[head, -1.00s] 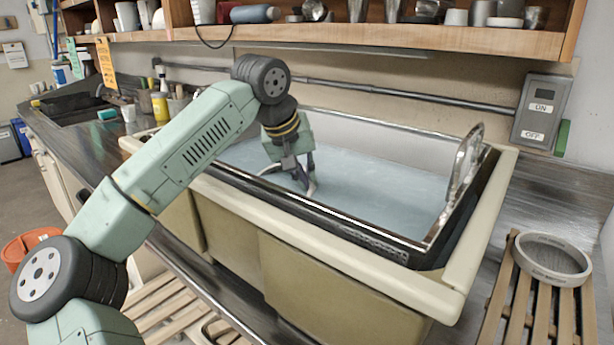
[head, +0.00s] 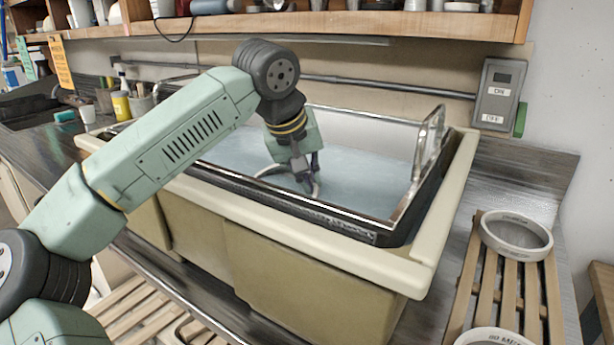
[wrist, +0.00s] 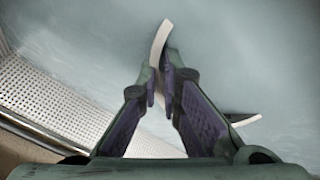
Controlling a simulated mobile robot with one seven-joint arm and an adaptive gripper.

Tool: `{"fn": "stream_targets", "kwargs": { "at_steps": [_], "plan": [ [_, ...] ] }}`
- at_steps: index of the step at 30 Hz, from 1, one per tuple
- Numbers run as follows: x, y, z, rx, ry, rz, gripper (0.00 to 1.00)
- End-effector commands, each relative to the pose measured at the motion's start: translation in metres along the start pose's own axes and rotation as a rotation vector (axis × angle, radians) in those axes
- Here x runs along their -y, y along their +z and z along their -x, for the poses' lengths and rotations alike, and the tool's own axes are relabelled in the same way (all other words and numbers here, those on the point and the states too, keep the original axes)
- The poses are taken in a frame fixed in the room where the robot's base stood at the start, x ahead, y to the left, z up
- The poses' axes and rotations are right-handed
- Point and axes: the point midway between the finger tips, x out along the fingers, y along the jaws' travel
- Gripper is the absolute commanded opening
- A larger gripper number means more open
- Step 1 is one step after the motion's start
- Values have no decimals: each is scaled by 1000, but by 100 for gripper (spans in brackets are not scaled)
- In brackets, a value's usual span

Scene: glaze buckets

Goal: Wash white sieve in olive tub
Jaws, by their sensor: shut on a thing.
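My gripper (head: 309,180) reaches down into the water-filled tub and is shut on a thin pale rim. That rim looks like the white sieve (head: 268,168), mostly hidden under the cloudy water, so its mesh cannot be seen. In the wrist view the fingers (wrist: 164,76) pinch a white curved edge (wrist: 160,42), and another piece of it shows at lower right. The tub has olive-tan sides (head: 295,270) and a cream rim (head: 330,243). A metal-edged basin with pale blue water (head: 365,170) sits inside it.
A sieve (head: 488,245) stands on a slatted wooden rack (head: 487,285) at right, with another labelled sieve (head: 492,336) at the bottom edge. A perforated metal panel (wrist: 45,85) is close to the gripper's left. A loaded shelf (head: 400,25) hangs above. A switch box (head: 500,95) is on the wall.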

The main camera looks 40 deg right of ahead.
Motion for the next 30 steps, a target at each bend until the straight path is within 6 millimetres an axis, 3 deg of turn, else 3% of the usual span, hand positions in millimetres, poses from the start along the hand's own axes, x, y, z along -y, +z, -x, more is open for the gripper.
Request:
{"fn": "stream_targets", "kwargs": {
  "at_steps": [19, 30],
  "plan": [
    [61, -54, 0, -1, 0, 4, 0],
    [68, -59, 0, -1, 0, 0, 0]
  ]
}}
